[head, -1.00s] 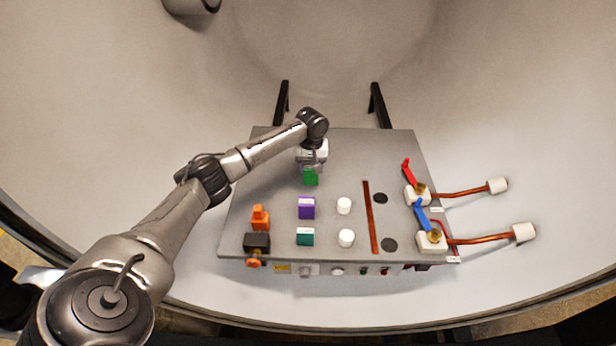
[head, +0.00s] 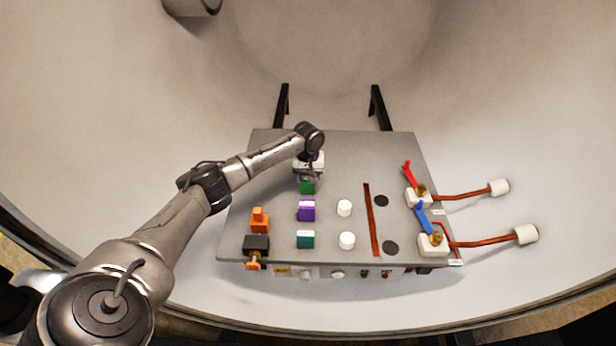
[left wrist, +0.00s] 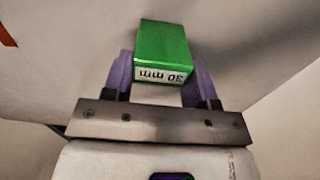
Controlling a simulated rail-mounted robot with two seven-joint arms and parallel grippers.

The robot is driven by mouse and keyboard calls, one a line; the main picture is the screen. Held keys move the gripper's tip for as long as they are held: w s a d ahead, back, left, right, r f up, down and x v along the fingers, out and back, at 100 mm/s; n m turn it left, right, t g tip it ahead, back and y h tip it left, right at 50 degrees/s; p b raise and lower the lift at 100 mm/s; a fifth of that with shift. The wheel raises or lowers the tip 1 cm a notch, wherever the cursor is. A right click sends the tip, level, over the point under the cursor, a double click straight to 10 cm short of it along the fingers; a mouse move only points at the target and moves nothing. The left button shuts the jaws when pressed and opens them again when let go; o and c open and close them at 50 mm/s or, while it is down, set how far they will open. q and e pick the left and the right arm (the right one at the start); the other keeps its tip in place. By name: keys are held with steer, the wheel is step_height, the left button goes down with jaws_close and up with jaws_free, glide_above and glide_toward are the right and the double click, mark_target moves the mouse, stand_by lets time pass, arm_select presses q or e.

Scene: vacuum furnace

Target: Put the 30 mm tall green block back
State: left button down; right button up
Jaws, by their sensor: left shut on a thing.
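The green block (head: 307,187) is at the back of the grey panel, behind the purple block. In the left wrist view the green block (left wrist: 163,50) shows a white label reading "30 mm", upside down in the picture. My left gripper (head: 308,179) is shut on it, with a purple finger pad on each side (left wrist: 160,80). Whether the block's underside touches the panel cannot be told. My right gripper is not in view.
On the grey panel (head: 340,165) stand a purple block (head: 306,210), a teal block (head: 305,240), white cylinders (head: 344,208) and an orange-and-black fitting (head: 257,245). Red and blue valve levers (head: 421,210) stand at the right.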

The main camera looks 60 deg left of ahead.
arm_select(q)
steer(key=c, duration=0.8)
jaws_free()
steer(key=shift+f, duration=0.1)
steer(key=shift+c, duration=0.2)
steer(key=o, duration=0.4)
steer(key=shift+r, duration=0.3)
step_height(320, 180, up, 12)
steer(key=shift+f+p, duration=0.1)
steer(key=shift+p, duration=0.75)
